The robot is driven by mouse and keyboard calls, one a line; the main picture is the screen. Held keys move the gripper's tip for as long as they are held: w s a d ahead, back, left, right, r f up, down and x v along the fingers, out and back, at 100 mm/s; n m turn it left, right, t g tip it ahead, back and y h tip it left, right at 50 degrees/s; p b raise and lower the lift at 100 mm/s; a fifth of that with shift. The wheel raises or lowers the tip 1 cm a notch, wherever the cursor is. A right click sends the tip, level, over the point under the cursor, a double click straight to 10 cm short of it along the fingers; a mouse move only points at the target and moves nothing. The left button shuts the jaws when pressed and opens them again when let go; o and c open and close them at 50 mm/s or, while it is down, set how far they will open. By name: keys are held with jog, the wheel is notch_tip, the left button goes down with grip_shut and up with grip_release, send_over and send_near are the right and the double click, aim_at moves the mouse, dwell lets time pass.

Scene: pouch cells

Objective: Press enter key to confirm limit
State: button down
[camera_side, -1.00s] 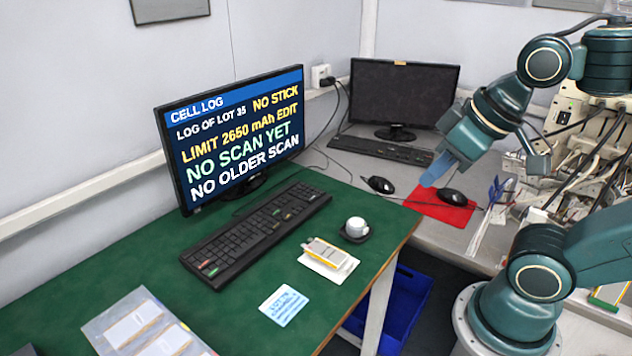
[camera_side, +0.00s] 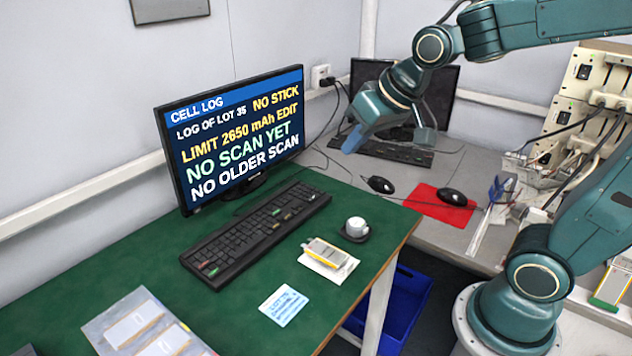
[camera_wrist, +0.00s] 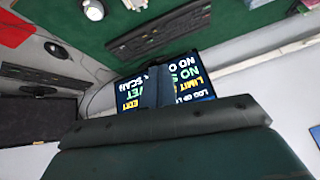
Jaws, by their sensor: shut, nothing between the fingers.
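The black keyboard (camera_side: 258,232) lies on the green desk in front of the lit monitor (camera_side: 232,138). A few of its keys are coloured; I cannot tell which is enter. The screen reads "CELL LOG", "LOG OF LOT 35", "NO STICK", "LIMIT 2650 mAh EDIT", "NO SCAN YET", "NO OLDER SCAN". My gripper (camera_side: 352,143) is shut and empty, in the air to the right of the monitor and well away from the keyboard. In the wrist view the keyboard (camera_wrist: 160,30) and the monitor (camera_wrist: 190,80) show beyond my gripper, turned over.
A second monitor (camera_side: 440,90) and keyboard (camera_side: 395,151) are on the grey bench behind.

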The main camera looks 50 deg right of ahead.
jog(key=w+d+f+m+t, duration=0.1)
jog(key=w+f, duration=0.2)
jog(key=w, duration=0.4)
jog(key=w+d+f+m, duration=0.1)
jog(key=w+f+m, duration=0.15)
jog(key=w, duration=0.45)
jog(key=m+t, duration=0.2)
send_over(276, 213)
notch_tip(276, 213, down, 14)
jog(key=shift+s+d+r+y, duration=0.15)
jog(key=shift+s+d+y, duration=0.1)
jog(key=shift+s+y, duration=0.15)
jog(key=shift+f, duration=4.4)
